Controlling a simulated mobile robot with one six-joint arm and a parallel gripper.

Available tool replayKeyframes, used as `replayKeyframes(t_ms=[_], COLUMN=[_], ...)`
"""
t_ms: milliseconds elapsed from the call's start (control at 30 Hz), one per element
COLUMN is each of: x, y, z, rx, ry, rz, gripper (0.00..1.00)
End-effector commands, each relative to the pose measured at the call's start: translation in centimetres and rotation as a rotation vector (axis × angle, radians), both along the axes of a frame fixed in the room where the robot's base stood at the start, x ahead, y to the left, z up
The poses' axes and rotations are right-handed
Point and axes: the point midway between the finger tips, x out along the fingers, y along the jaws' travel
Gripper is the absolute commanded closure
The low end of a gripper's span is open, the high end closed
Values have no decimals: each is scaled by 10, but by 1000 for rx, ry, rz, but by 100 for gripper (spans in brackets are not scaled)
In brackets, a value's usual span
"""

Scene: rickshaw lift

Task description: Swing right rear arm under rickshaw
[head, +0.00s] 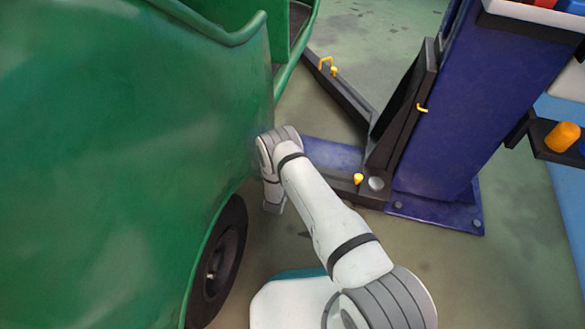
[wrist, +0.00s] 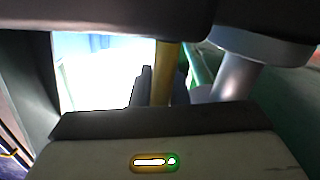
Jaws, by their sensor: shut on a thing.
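The green rickshaw (head: 130,150) fills the left of the head view, with a dark wheel (head: 222,260) below its body. The blue lift post (head: 450,110) stands at the right. A dark lift arm (head: 343,186) runs left from the post's foot and passes behind my arm; its far end is hidden. In the wrist view, my gripper (wrist: 163,75) is shut on a yellow handle (wrist: 167,62), which shows as an upright bar between the dark jaws. In the head view, my wrist is low beside the rickshaw, and the jaws cannot be made out.
Another dark lift arm (head: 338,88) with a yellow handle (head: 326,63) reaches toward the rickshaw farther back. An orange-topped part (head: 562,136) sits on a dark bracket at the right edge. Bare floor (head: 490,285) lies at the lower right.

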Motion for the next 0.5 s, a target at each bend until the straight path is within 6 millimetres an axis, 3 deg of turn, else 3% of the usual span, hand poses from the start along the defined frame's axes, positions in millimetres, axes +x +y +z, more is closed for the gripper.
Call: replayKeyframes(t_ms=[200, 500], x=[15, 17], y=[-1, -6], z=[2, 2], rx=[0, 2], ry=[-5, -5], rz=[-27, -39], gripper=[100, 100])
